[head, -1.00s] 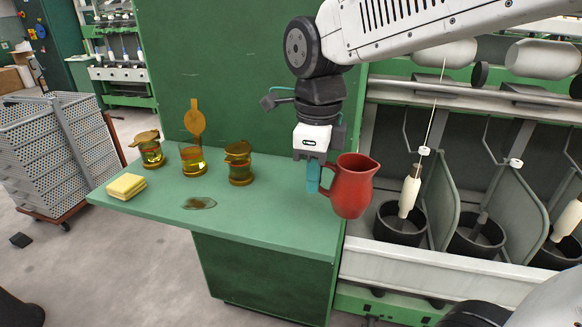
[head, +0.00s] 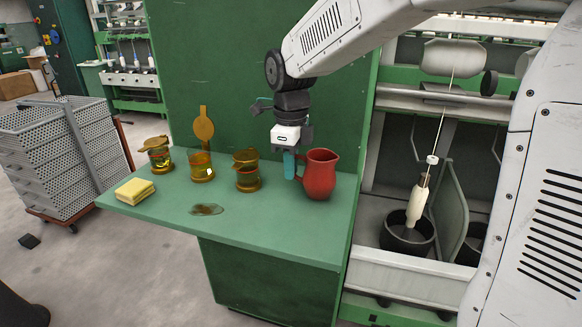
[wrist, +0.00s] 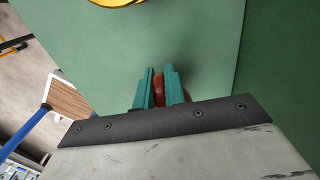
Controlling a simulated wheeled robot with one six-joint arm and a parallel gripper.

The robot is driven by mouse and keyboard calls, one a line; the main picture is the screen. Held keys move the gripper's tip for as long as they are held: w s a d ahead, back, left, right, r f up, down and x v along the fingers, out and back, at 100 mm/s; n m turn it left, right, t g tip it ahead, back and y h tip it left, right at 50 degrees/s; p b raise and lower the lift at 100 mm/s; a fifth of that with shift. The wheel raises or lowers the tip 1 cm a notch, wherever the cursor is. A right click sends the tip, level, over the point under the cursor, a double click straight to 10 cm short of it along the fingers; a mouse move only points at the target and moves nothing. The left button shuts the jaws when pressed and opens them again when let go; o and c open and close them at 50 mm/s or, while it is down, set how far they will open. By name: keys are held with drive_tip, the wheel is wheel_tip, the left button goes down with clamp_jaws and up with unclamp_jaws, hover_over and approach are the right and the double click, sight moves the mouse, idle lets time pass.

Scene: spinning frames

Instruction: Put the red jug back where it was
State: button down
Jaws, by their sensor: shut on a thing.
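The red jug (head: 320,178) is upright at the right end of the green worktop (head: 270,225), close to the green back panel. I cannot tell whether its base touches the worktop. My gripper (head: 291,165) points down on the left side of the jug and is shut on its handle. In the wrist view a small part of the red jug (wrist: 158,90) shows between the teal fingers (wrist: 160,88); the rest of it is hidden there.
Several amber lidded pots stand left of the jug, the nearest (head: 246,172) with clear worktop between. A dark wet patch (head: 207,209) lies in front of them. A yellow sponge (head: 135,190) lies at the left edge. The spinning machine (head: 420,240) is on the right.

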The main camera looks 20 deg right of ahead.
drive_tip(key=shift+f, duration=0.3)
drive_tip(key=shift+f, duration=0.15)
drive_tip(key=c, duration=1.5)
unclamp_jaws()
